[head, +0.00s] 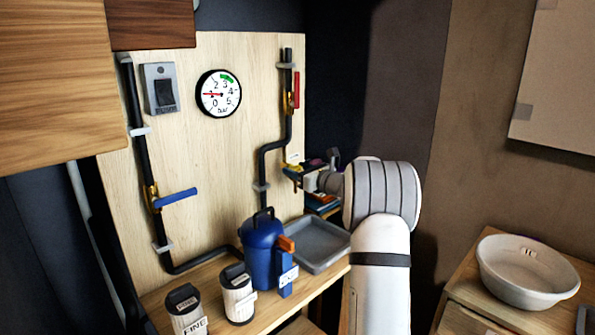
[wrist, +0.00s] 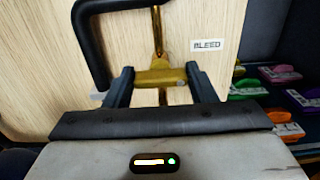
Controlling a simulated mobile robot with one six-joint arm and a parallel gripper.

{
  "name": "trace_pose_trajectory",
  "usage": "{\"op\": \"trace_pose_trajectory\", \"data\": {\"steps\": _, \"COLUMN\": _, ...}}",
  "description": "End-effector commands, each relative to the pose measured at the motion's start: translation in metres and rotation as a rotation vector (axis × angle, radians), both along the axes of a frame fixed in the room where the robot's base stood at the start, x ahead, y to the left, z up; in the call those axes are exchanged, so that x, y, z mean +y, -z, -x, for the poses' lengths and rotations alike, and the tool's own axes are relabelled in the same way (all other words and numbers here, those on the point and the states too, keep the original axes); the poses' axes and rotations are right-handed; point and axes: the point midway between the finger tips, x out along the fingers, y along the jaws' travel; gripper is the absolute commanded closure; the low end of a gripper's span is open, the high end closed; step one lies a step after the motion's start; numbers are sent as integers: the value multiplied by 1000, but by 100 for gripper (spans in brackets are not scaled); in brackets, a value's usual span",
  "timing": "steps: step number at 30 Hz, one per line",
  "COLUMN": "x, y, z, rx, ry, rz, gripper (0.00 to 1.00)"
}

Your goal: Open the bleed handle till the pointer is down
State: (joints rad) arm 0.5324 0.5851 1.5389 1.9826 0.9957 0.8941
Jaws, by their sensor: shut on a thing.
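The bleed handle (wrist: 160,76) is a brass crossbar on a brass stem, beside the BLEED label (wrist: 207,45) in the wrist view. My gripper (wrist: 161,82) is shut on it, one dark finger at each end of the bar. In the head view my gripper (head: 291,172) is at the lower right of the pipe board, and the handle is mostly hidden there. The round white gauge (head: 218,94) has its red pointer to the left, near 1, and a green band around 3.
The board (head: 215,145) carries black pipes, a blue lever (head: 176,197), a red lever (head: 296,90) and a switch (head: 160,89). Below are a grey tray (head: 318,262), a blue canister (head: 259,252) and two filter cartridges (head: 238,293). A white basin (head: 527,270) stands at right.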

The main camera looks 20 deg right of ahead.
Motion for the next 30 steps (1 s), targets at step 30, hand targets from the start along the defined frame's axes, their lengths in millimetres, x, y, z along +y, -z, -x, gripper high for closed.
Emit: {"op": "trace_pose_trajectory", "data": {"steps": 30, "x": 4, "y": 7, "z": 0, "rx": -200, "ry": -1, "rz": 547, "gripper": 72}}
